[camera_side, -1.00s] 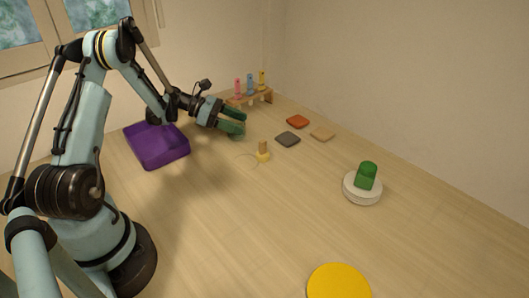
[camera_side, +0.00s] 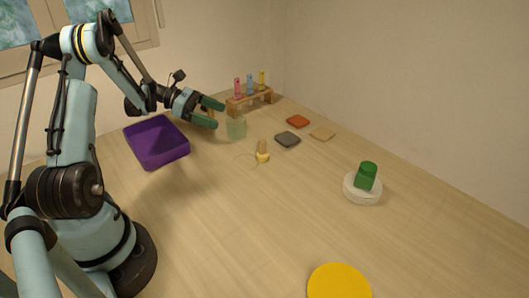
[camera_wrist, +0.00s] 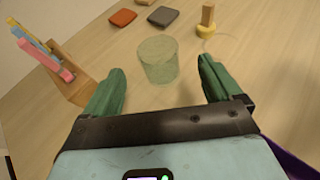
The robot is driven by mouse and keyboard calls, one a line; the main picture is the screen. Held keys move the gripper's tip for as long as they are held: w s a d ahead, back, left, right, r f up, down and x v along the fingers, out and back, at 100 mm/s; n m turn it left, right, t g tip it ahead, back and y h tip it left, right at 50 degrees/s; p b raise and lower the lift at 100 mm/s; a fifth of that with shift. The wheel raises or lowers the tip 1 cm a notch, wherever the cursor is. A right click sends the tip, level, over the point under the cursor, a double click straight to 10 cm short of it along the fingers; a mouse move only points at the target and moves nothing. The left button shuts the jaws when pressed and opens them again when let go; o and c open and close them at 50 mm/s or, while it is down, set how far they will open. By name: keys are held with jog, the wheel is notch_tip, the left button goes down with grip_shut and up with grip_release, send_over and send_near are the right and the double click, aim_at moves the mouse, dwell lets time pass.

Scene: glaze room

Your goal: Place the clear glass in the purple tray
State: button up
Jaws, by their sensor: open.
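The clear glass (camera_side: 236,129), pale greenish and see-through, stands upright on the table in front of the test-tube-like rack. It also shows in the wrist view (camera_wrist: 158,60), just beyond and between my fingertips. My gripper (camera_side: 211,113) is open, with its green fingers apart and pointing towards the glass; nothing is held. In the wrist view my gripper (camera_wrist: 160,78) has clear space between its fingers. The purple tray (camera_side: 160,158) sits left of the glass, with no object visible inside; its edge shows at the lower right of the wrist view (camera_wrist: 290,163).
A wooden rack (camera_side: 250,103) with coloured pieces stands close behind the glass. A wooden peg on a yellow base (camera_side: 263,152) stands nearby. Grey (camera_side: 288,139), red (camera_side: 298,121) and tan (camera_side: 322,134) tiles lie to the right. A green object (camera_side: 366,177) rests on a white disc. A yellow disc (camera_side: 339,284) lies in front.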

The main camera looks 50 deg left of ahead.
jog(key=v, duration=0.4)
jog(key=shift+s+a+r, duration=0.15)
jog(key=w+d+r+m+g+y, duration=0.1)
jog(key=d+r+m+g+y, duration=0.15)
jog(key=d+m, duration=0.4)
jog(key=w+d+r+m+g+y, duration=0.2)
jog(key=d+r+m, duration=0.2)
jog(key=d, duration=0.6)
jog(key=s+d+m+t+y, duration=0.2)
jog(key=s+d+m+y, duration=0.3)
jog(key=s+d+m, duration=0.4)
jog(key=d+m, duration=0.2)
jog(key=m, duration=0.5)
jog(key=shift+r, duration=0.25)
jog(key=shift+m, duration=0.25)
